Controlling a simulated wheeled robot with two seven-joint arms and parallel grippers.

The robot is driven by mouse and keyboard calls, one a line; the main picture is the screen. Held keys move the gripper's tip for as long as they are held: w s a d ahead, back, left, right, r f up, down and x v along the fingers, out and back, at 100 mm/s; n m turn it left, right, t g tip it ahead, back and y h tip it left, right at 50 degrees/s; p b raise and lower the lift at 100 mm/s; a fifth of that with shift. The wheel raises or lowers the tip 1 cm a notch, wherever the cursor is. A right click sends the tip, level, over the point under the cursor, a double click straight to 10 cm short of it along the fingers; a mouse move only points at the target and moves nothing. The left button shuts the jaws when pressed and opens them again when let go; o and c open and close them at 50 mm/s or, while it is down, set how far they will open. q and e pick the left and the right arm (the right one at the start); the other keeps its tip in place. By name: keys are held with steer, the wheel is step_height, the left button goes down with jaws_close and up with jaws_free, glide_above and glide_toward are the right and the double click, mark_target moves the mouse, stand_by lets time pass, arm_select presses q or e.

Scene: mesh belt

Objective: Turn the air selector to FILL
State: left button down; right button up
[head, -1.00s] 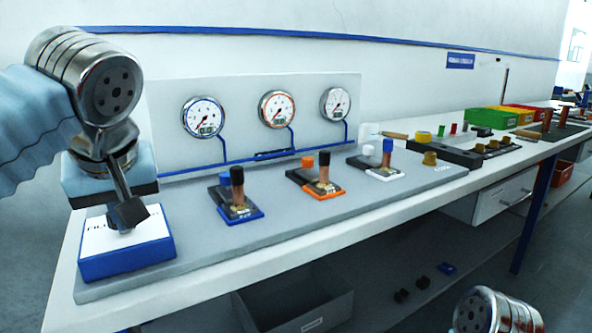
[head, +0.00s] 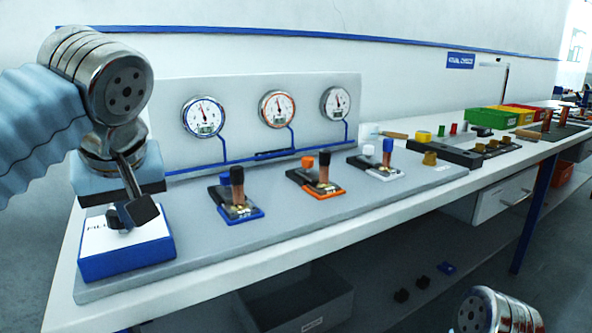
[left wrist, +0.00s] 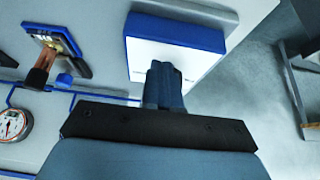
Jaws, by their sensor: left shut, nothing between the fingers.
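The air selector is a blue box (head: 125,258) with a white top plate at the left end of the bench panel; part of the lettering on the plate shows. My left gripper (head: 140,212) is above the plate, shut and empty. A small dark blue part (head: 118,216) shows beside the fingertips; I cannot tell whether they touch it. In the left wrist view the shut fingers (left wrist: 163,85) point at the white plate of the blue box (left wrist: 128,58) and hide part of it. My right gripper is out of view; only part of my right arm shows at the lower right.
Three gauges (head: 203,116) stand on the back panel. Three lever valves, blue (head: 238,213), orange (head: 330,193) and white (head: 384,175), stand to the right of the selector. A grey bin (head: 295,308) is below the bench. The panel's front strip is clear.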

arm_select(q)
steer(key=shift+s+d+r, duration=0.15)
steer(key=shift+d+r, duration=0.05)
steer(key=shift+r, duration=0.05)
step_height(320, 180, up, 6)
steer(key=shift+f, duration=0.2)
